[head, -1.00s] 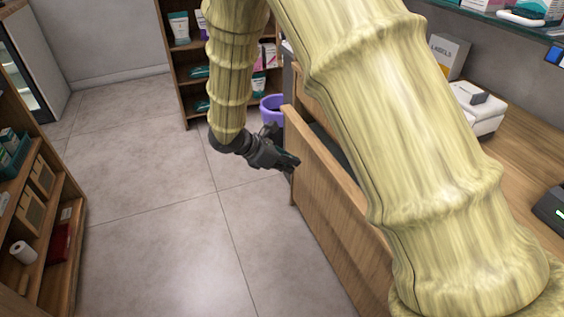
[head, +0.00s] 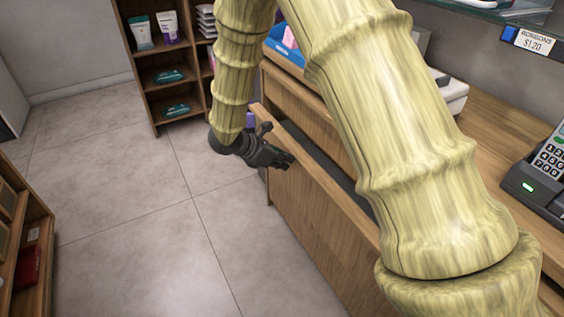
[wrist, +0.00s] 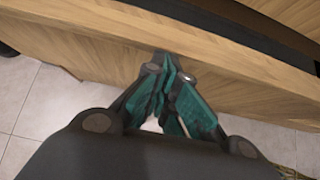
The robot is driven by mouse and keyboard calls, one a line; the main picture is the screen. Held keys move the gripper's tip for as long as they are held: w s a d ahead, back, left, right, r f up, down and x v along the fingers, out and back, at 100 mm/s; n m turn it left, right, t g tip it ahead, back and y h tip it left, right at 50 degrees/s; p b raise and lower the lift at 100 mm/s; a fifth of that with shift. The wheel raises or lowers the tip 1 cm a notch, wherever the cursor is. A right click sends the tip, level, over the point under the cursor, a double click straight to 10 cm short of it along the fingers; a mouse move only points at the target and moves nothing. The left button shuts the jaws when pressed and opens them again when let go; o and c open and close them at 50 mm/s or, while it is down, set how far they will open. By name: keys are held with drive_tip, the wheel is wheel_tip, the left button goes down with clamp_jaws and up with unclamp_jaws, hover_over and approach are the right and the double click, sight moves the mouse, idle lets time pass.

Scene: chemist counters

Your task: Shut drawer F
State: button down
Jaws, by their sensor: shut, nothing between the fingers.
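An open wooden drawer (head: 315,205) stands out from the counter; I read no letter on it, so I cannot tell whether it is drawer F. Its dark inside shows as a narrow strip behind the front panel, and my arm hides part of it. My gripper (head: 288,161) is shut and empty at the outer face of the drawer front, near its far end. In the wrist view the shut fingertips (wrist: 168,62) are at the wooden front panel (wrist: 225,75), just below its top edge. I cannot tell whether they touch it.
A wooden counter (head: 500,140) carries a card terminal (head: 548,165) at the right. Shelves with packets (head: 165,75) stand at the back, and a low shelf (head: 30,250) is at the left. The tiled floor (head: 130,215) between is clear.

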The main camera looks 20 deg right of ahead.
sight(299, 155)
drive_tip(key=shift+d, duration=0.1)
drive_tip(key=shift+w+d+p, duration=0.2)
drive_tip(key=shift+d+p, duration=1.15)
drive_tip(key=shift+d, duration=1.2)
